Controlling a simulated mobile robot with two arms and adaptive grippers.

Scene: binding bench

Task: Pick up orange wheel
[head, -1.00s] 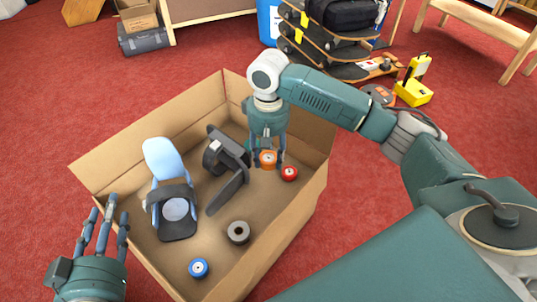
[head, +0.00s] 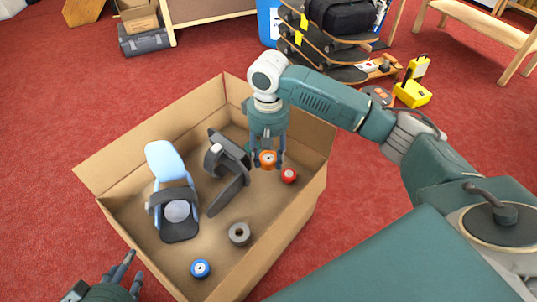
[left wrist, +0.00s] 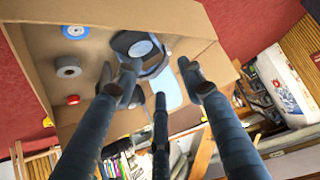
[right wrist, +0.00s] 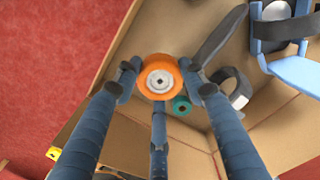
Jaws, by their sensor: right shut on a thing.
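The orange wheel (head: 268,159) has a pale hub and is inside the cardboard box near its right side. My right gripper (head: 269,162) reaches down over it and is shut on it. In the right wrist view the wheel (right wrist: 159,79) sits between the fingertips (right wrist: 160,84). I cannot tell whether it still touches the box floor. My left gripper (head: 128,272) is at the bottom left edge of the head view, outside the box. In the left wrist view its fingers (left wrist: 157,88) are spread and empty.
The open cardboard box (head: 125,168) also holds a red wheel (head: 289,175), a grey wheel (head: 239,234), a blue wheel (head: 200,268), a teal wheel (right wrist: 181,105), a light-blue strapped part (head: 161,156) and a dark bracket-like part (head: 229,194). Red carpet surrounds the box.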

